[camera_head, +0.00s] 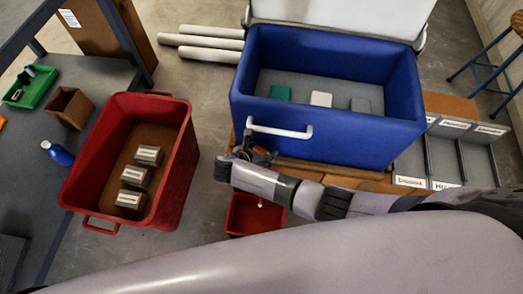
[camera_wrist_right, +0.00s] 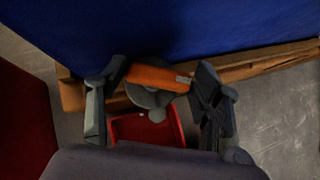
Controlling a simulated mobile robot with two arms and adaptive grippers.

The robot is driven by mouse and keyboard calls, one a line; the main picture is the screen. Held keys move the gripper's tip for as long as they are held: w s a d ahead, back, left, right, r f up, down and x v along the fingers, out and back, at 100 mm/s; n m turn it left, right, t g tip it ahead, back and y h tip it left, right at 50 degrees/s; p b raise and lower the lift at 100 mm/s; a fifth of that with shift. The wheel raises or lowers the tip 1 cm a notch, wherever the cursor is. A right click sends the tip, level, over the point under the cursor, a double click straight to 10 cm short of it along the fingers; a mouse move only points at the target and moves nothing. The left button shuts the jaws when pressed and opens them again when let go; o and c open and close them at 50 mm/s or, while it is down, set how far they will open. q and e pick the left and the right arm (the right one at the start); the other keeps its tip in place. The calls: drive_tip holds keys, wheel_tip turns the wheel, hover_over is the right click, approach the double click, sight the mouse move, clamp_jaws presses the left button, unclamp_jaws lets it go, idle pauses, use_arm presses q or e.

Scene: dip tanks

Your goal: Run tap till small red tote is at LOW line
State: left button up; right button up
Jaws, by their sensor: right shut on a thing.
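The small red tote (camera_head: 234,220) stands low below the front of the big blue tank (camera_head: 340,143), partly hidden by my right arm. Its LOW line and water level cannot be made out; a small pale spot shows near its middle. In the right wrist view the tote (camera_wrist_right: 150,128) lies below the tap. The tap has an orange handle (camera_wrist_right: 152,77) on a grey round body, at the tank's lower front. My right gripper (camera_wrist_right: 158,90) is shut on the tap handle, with a finger on each side; it also shows in the head view (camera_head: 246,156). My left gripper is out of view.
A larger red tote (camera_head: 180,185) with several labelled blocks stands at the left. A grey bench (camera_head: 40,190) holds a green tray (camera_head: 32,88), a brown box (camera_head: 70,107) and a blue bottle (camera_head: 58,153). Labelled grey bins (camera_head: 445,160) stand right of the tank.

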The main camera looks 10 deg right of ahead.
drive_tip(key=shift+m+g+h, duration=0.3)
drive_tip(key=shift+m+g, duration=0.1)
drive_tip(key=shift+m, duration=0.2)
drive_tip(key=o, duration=1.2)
drive_tip(key=shift+c, duration=0.2)
